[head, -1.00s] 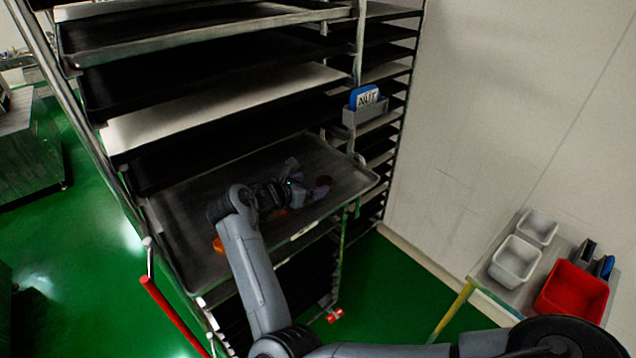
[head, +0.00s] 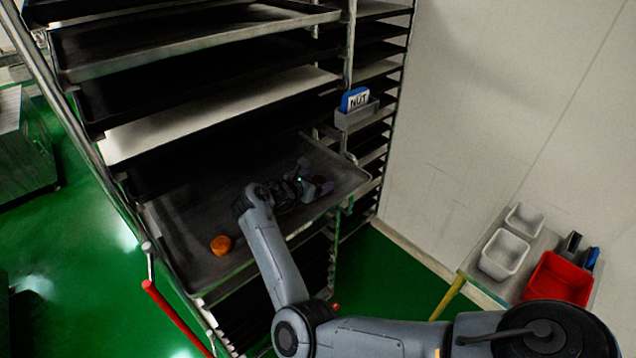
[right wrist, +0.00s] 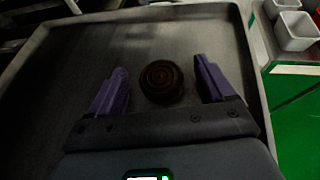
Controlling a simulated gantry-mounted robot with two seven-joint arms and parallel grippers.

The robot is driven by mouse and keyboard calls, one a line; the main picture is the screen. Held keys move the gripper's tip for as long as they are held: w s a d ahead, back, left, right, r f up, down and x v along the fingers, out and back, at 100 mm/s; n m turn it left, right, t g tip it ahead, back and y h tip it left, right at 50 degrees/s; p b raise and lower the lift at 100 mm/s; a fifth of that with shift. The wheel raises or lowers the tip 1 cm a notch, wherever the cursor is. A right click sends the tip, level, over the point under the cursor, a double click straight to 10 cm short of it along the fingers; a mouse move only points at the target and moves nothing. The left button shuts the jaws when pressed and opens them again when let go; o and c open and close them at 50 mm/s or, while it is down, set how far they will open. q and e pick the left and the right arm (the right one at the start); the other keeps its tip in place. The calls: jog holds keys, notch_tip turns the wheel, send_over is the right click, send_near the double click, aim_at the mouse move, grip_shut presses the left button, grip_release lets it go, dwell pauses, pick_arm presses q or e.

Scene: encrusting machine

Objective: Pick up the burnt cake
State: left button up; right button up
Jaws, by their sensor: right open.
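The burnt cake (right wrist: 161,82) is a dark brown, round, swirled piece lying on the tray (right wrist: 60,70). In the right wrist view it sits between the two purple fingers of my right gripper (right wrist: 160,72), with a gap on each side. The gripper is open and low over the tray. In the head view my right gripper (head: 318,183) is over the right part of the pulled-out tray (head: 190,270), and I cannot make out the burnt cake there. My left gripper is not in view.
An orange-brown cake (head: 221,245) lies at the tray's front left. Rack shelves with dark trays (head: 200,95) hang above the arm. White bins (head: 505,254) and a red bin (head: 558,280) stand on a side table at right.

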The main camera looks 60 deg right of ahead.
jog(key=c, duration=1.1)
jog(key=shift+c, duration=0.2)
jog(key=shift+r, duration=0.15)
